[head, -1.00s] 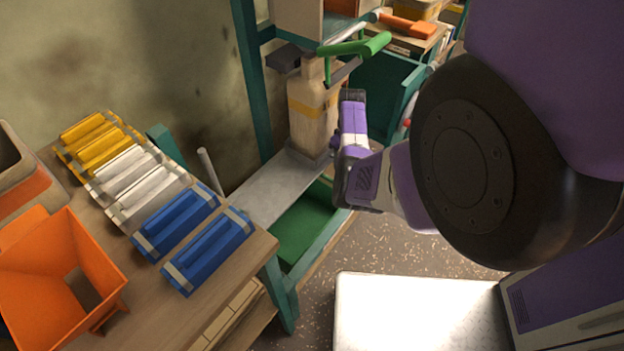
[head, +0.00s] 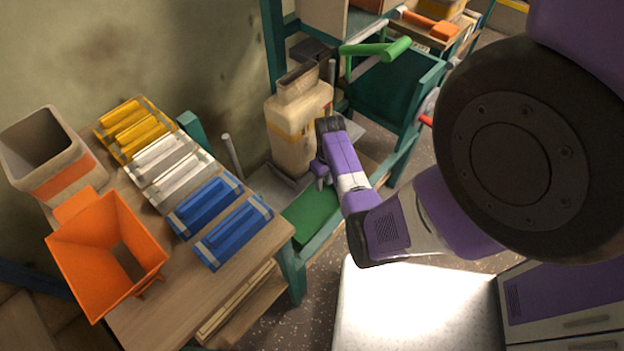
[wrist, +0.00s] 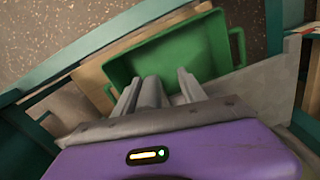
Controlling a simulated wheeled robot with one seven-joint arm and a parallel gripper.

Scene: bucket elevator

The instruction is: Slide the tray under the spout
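The green tray (head: 312,212) lies low in the teal frame, below and beside the beige vessel (head: 290,140). In the wrist view the tray (wrist: 218,42) has a raised rim and looks empty. My gripper (wrist: 168,82) is over the tray, its grey fingers apart with green showing between them. Nothing is held between the fingers. I cannot tell whether a fingertip touches the tray. In the head view my purple wrist covers part of the vessel and the fingertips are hard to see. I cannot clearly pick out the spout.
A wooden table (head: 225,285) at left holds an orange hopper (head: 85,265), a beige bin (head: 75,165) and blue, white and yellow buckets (head: 205,205). A teal post (head: 292,270) stands at its corner.

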